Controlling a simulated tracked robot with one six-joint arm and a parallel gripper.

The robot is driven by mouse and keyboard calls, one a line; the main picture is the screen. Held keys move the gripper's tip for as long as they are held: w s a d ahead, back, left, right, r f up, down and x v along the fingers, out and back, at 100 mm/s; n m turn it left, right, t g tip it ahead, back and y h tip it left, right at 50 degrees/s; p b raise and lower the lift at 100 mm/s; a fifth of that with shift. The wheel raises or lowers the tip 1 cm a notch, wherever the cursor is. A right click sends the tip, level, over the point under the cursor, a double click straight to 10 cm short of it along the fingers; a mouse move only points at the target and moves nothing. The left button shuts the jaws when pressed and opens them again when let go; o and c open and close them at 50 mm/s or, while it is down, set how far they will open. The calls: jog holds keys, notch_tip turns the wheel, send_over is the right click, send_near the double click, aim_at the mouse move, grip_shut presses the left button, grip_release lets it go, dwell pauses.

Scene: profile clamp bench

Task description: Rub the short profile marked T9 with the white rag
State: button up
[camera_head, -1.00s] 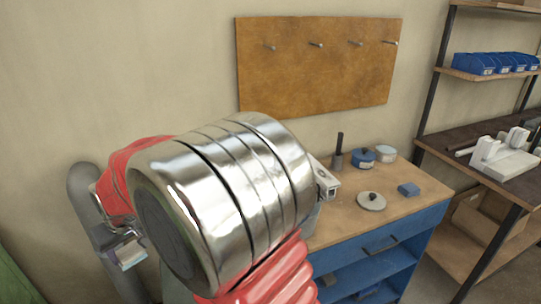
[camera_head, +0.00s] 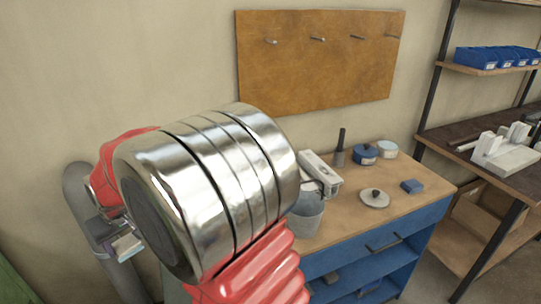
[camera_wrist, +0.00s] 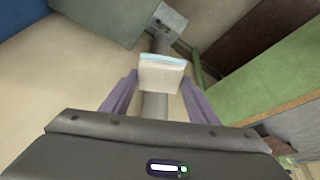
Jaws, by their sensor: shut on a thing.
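My gripper (camera_wrist: 157,90) has its two purple fingers closed on a pale, cream-white pad with a light blue upper edge, which looks like the white rag (camera_wrist: 160,74). In the head view, the pale held piece also shows small at the lower left (camera_head: 127,247), beside a grey rounded post. My large silver and red wrist covers much of that view. No profile with a readable T9 mark shows in either view; I cannot tell where it is.
A wooden-topped blue workbench (camera_head: 420,190) holds a white boxy device (camera_head: 320,170), a grey bucket (camera_head: 306,215), blue and white tins (camera_head: 365,154), a round lid (camera_head: 374,198) and a blue block (camera_head: 412,186). A shelf with blue bins (camera_head: 495,57) stands at right.

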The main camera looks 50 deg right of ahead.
jog(key=d+r+m+h, duration=0.1)
jog(key=d+r, duration=0.1)
jog(key=d, duration=1.1)
jog(key=d+r+m, duration=0.2)
jog(key=d, duration=1.1)
jog(key=s+d+r, duration=0.1)
jog(key=s+d, duration=0.4)
jog(key=d, duration=0.6)
jog(key=s+d+r+m, duration=0.1)
jog(key=s+d, duration=0.4)
jog(key=d, duration=0.7)
jog(key=shift+d+r+m+h, duration=0.3)
jog(key=shift+r+h, duration=0.1)
jog(key=shift+r, duration=0.3)
